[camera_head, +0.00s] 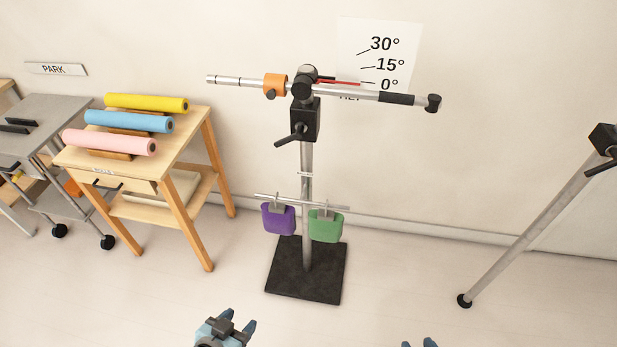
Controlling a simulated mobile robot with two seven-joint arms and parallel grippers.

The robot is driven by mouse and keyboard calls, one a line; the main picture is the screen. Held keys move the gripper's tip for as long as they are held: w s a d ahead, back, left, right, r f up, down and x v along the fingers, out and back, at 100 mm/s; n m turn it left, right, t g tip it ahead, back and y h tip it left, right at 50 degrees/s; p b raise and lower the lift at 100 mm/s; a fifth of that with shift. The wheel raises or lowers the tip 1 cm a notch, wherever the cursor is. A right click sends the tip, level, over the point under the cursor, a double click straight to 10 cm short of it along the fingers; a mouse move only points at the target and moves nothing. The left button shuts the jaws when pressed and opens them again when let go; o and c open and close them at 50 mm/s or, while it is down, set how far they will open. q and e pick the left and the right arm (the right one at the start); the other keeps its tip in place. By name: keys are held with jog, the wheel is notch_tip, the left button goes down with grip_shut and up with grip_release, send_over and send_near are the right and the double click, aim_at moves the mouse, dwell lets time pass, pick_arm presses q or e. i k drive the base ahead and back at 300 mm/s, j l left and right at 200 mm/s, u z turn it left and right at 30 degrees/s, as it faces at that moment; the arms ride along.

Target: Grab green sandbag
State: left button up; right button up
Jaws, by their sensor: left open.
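The green sandbag (325,227) hangs by a grey clip from the right side of a low crossbar on a stand. A purple sandbag (279,219) hangs on the left side of the same bar. My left gripper (236,324) is at the bottom edge, open and empty, in front of the stand and left of the green sandbag. Of my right gripper (420,343) only blue fingertips show at the bottom edge, right of the stand; its opening cannot be made out. Both grippers are apart from the sandbags.
The stand has a black base plate (305,288) and a tilted upper arm (345,88). A wooden table (187,150) with yellow, blue and pink rolls is at left, beside a grey cart (45,112). A slanted pole (530,236) stands at right. Floor between stand and pole is clear.

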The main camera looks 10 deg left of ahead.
aim_at(325, 226)
jog(key=i+j+z, duration=0.15)
jog(key=j, duration=0.35)
jog(key=i+j+z, duration=0.15)
jog(key=j, duration=0.4)
jog(key=j+z, duration=0.1)
jog(key=j, duration=0.45)
jog(key=i, duration=0.05)
